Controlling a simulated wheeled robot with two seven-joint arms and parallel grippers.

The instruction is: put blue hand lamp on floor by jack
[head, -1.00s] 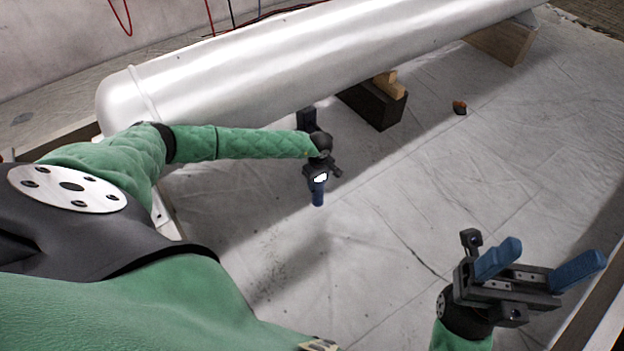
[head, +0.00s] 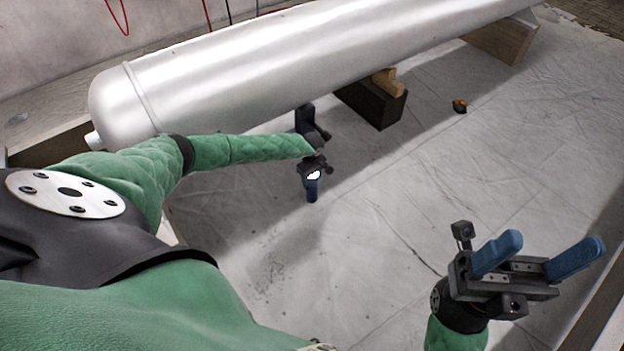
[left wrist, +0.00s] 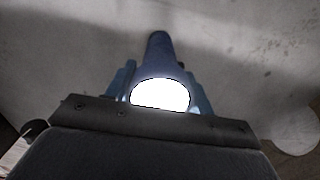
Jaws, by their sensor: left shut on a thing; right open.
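My left gripper (head: 312,181) is shut on the blue hand lamp (head: 312,193), whose lit face shows white. In the left wrist view, the lamp's blue body (left wrist: 158,56) points away between the blue fingers, with the bright face nearest the camera. The lamp is over the sheeted floor in front of the tank; whether it touches the floor cannot be told. A dark upright thing (head: 304,117) stands against the tank just behind my left wrist; it may be the jack, but my arm partly hides it. My right gripper (head: 535,262) is open and empty at lower right.
A long silver tank (head: 290,70) lies across the back on a dark block (head: 372,103) with a wooden wedge, and a wooden block (head: 502,40). A small orange and dark thing (head: 460,106) lies on the floor. The sheeted floor (head: 390,200) between my grippers is clear.

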